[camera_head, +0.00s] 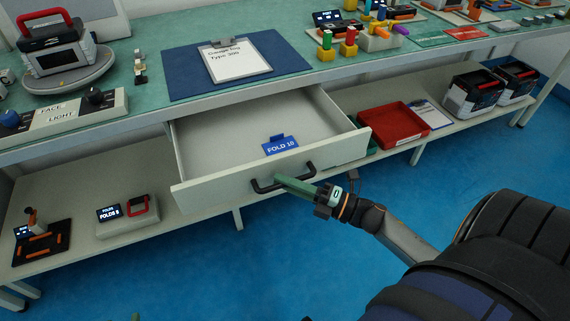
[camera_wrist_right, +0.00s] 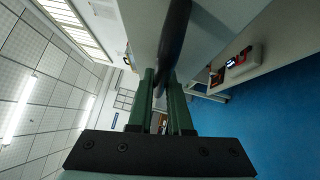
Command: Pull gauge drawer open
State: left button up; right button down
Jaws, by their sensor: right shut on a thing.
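The gauge drawer (camera_head: 215,185) hangs under the bench top and stands pulled well out, its inside showing in the head view. A blue tag reading "FOLD 10" (camera_head: 281,146) is inside it near the front. The drawer's black handle (camera_head: 265,186) is on the front panel. My right gripper (camera_head: 282,180) has green fingers and is shut on the handle. The handle also shows as a dark bar between the fingers in the right wrist view (camera_wrist_right: 174,45). My left gripper is not in view.
A clipboard (camera_head: 236,60) lies on a blue mat (camera_head: 185,72) above the drawer. A red tray (camera_head: 395,125) and toolboxes (camera_head: 474,93) are on the lower shelf at right. A small device (camera_head: 128,215) and a dark tray (camera_head: 42,242) are at left. The blue floor in front is clear.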

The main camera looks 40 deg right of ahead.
jog(key=c, duration=0.8)
grip_release()
jog(key=shift+c, duration=0.2)
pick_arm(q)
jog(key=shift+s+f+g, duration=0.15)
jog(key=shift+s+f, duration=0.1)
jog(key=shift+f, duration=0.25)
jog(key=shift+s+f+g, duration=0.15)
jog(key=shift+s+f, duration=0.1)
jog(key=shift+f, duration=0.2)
pick_arm(e)
jog(key=v, duration=1.2)
jog(key=shift+s, duration=0.2)
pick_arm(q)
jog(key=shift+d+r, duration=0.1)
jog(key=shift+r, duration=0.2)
pick_arm(e)
jog(key=shift+d, duration=0.15)
